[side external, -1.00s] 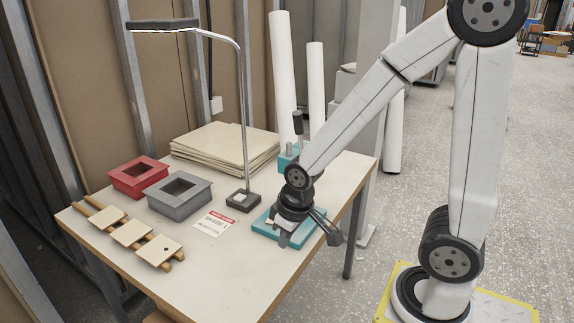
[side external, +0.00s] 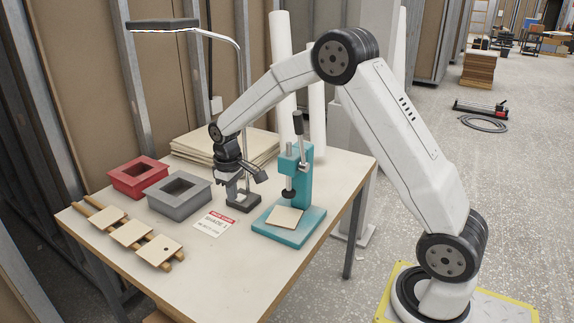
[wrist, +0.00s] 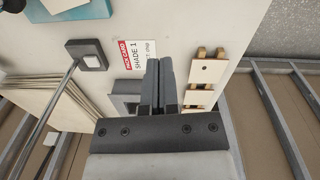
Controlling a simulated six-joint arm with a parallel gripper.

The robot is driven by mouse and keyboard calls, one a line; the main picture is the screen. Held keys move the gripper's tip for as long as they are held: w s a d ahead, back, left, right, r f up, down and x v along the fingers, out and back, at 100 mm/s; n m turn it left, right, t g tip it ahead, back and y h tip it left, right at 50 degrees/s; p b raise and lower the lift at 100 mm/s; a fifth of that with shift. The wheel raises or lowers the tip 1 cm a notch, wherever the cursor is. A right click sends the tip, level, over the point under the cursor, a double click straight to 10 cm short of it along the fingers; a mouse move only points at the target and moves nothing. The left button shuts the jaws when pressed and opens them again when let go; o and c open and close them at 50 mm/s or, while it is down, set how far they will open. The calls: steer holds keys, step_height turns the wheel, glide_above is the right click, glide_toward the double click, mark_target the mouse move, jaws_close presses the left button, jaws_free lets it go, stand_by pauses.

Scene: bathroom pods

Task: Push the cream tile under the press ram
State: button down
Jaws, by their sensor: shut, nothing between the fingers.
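The cream tile (side external: 285,217) lies flat on the teal base (side external: 310,222) of the press. The black-footed press ram (side external: 289,190) is raised above the base, near the tile's back edge; I cannot tell how much of the tile is directly below it. My gripper (side external: 231,197) is shut and empty, in the air above the table, left of the press and apart from the tile. In the wrist view my shut fingers (wrist: 158,62) point towards the shade card, and part of the tile (wrist: 62,5) shows at the top left.
A desk lamp base (side external: 243,201) stands between my gripper and the press. A grey box (side external: 181,208), a red box (side external: 140,188) and a shade card (side external: 213,224) are to the left. Several tiles sit on a wooden rack (side external: 125,232). Boards (side external: 190,145) are stacked behind.

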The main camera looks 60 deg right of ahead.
mark_target(266, 222)
steer(key=w+d+f+g, duration=0.3)
steer(key=w+d+f, duration=0.5)
steer(key=d, duration=0.5)
steer(key=shift+w+f+n, duration=0.2)
steer(key=shift+w+n, duration=0.2)
steer(key=x, duration=1)
steer(key=shift+s+f, duration=0.1)
steer(key=shift+s, duration=0.05)
steer(key=shift+s+d, duration=0.1)
steer(key=shift+s, duration=0.8)
steer(key=shift+s+d, duration=0.15)
steer(key=shift+s, duration=0.8)
steer(key=shift+s, duration=0.1)
steer(key=shift+s+d, duration=0.15)
steer(key=shift+s, duration=0.6)
